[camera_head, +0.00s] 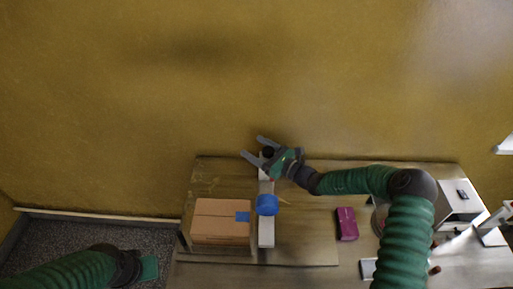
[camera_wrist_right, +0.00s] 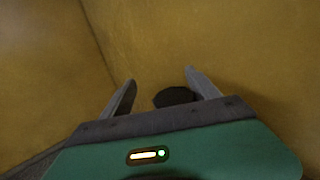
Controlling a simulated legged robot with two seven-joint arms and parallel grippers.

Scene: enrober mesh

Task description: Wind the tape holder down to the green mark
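A blue tape holder (camera_head: 267,204) sits on a pale upright column (camera_head: 266,232) beside a cardboard box (camera_head: 221,221). My right gripper (camera_head: 252,147) is at the column's far end, its two grey fingers spread apart. A dark round knob (camera_head: 268,152) shows between the fingers near the palm. In the right wrist view the dark knob (camera_wrist_right: 175,97) lies between the fingers, nearer the right one, with a gap to the left one. I cannot make out the green mark. My left gripper (camera_head: 148,268) is at the lower left, and its fingers cannot be made out.
The box stands on a wooden table (camera_head: 305,240) against a yellow wall. A magenta block (camera_head: 347,224) lies right of the column. A white device (camera_head: 460,203) stands at the right end, partly behind my right arm. The floor at the lower left is clear.

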